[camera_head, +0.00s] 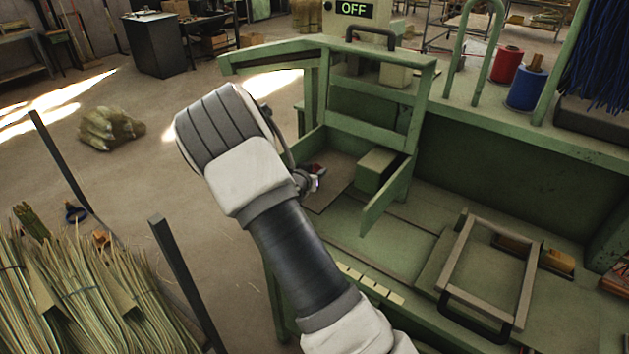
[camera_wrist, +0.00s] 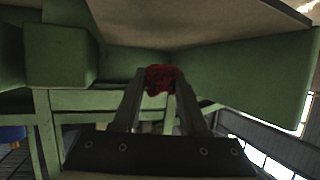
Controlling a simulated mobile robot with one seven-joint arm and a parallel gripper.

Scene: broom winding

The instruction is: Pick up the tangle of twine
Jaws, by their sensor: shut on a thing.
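The tangle of twine (camera_wrist: 161,79) is a small dark red bundle between my fingertips in the wrist view. My gripper (camera_wrist: 158,97) is shut on it. In the head view, a bit of the red twine (camera_head: 317,169) shows just past my wrist, at the left part of the green bench. My arm hides most of the gripper there. I cannot tell from these views whether the twine touches the bench surface.
A green frame (camera_head: 372,118) and a raised green panel (camera_head: 388,195) stand close to the gripper. A grey rectangular frame (camera_head: 497,262) lies on the bench at right. Red (camera_head: 507,64) and blue (camera_head: 525,88) spools stand behind. Straw bundles (camera_head: 80,290) stand at lower left.

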